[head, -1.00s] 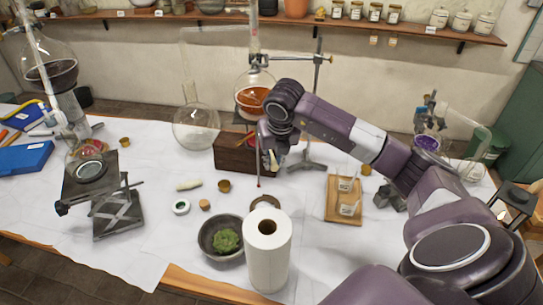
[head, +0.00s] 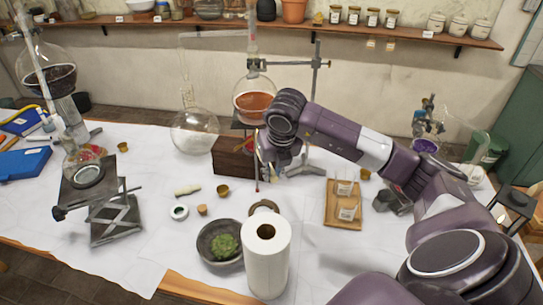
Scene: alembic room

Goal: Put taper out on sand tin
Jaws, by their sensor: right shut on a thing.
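My right gripper (head: 268,158) is shut on a thin taper (head: 257,178), which hangs downward with a dark red tip. The fingers are small and partly hidden by my wrist. The taper's tip is over the white-covered table, in front of a dark wooden box (head: 230,158). A low brown round thing (head: 262,205) lies just in front of the tip, partly hidden by a paper roll; I cannot tell whether it is the sand tin or a ring. A small brass cup (head: 223,190) stands to the left. My left gripper is not in view.
The paper roll (head: 266,265) stands upright at the front, beside a stone bowl of green stuff (head: 213,258). A clamped flask of orange liquid (head: 253,102) stands behind the gripper. A wooden tray (head: 335,214) with labelled jars is to the right. A lab jack (head: 115,225) stands left.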

